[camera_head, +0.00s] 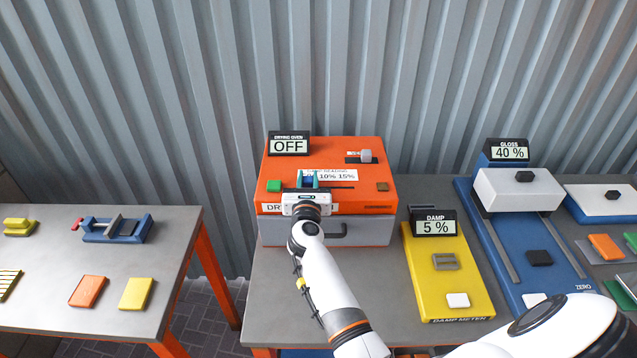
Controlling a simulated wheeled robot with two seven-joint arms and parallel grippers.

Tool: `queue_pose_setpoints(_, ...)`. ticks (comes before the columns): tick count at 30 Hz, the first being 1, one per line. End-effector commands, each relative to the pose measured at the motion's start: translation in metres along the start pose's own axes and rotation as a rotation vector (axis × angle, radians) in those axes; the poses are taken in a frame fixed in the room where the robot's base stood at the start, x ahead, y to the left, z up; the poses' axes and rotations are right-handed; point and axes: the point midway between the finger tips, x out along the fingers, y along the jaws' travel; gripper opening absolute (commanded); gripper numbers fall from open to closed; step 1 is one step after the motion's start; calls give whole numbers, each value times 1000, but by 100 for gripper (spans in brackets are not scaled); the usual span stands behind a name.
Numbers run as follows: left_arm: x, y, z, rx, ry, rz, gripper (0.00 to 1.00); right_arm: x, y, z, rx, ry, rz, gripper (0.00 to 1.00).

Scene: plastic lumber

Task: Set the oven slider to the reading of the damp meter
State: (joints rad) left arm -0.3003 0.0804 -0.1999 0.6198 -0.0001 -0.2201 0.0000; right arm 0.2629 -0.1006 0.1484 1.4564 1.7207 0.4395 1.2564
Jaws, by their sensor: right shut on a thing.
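The orange drying oven (330,165) stands on the right-hand table; its display (289,147) reads OFF. On its top is a slider slot (342,187) with a white scale label (338,176), where "10% 15%" can be read; the left part of the scale is covered by my gripper. My right gripper (308,180) is over the left part of the slot, shut on what seems to be the slider knob, which it mostly hides. The yellow damp meter (425,272) stands to the right of the oven; its display (435,226) reads 5 %.
The oven top also has a green button (274,186), a brown button (382,187) and a grey knob (366,156). A blue gloss meter (490,240) reading 40 % stands further right. A separate left table (60,270) holds a blue vise (115,229) and small coloured pieces.

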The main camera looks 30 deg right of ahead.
Motion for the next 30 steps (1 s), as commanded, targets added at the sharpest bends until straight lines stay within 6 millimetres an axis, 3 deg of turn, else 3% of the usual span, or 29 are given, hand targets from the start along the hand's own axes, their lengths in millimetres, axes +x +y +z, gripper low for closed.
queue_pose_setpoints(6, -1, 0, 0, -1, 0, 0, 100, -2, -5, 0, 1, -1, -11, 0)
queue_pose_setpoints(7, -1, 0, 0, -1, 0, 0, 100, -2, -5, 0, 1, -1, -11, 30)
queue_pose_setpoints(10, -1, 0, 0, -1, 0, 0, 100, -2, -4, 0, 1, -1, -11, 46)
queue_pose_setpoints(20, -2, 0, 0, -1, 0, 0, 100, -1, -3, -4, 1, 0, -7, 47)
queue_pose_setpoints(30, -26, 0, 2, -1, 0, 0, 100, -1, -5, -63, 4, 3, -9, 47)
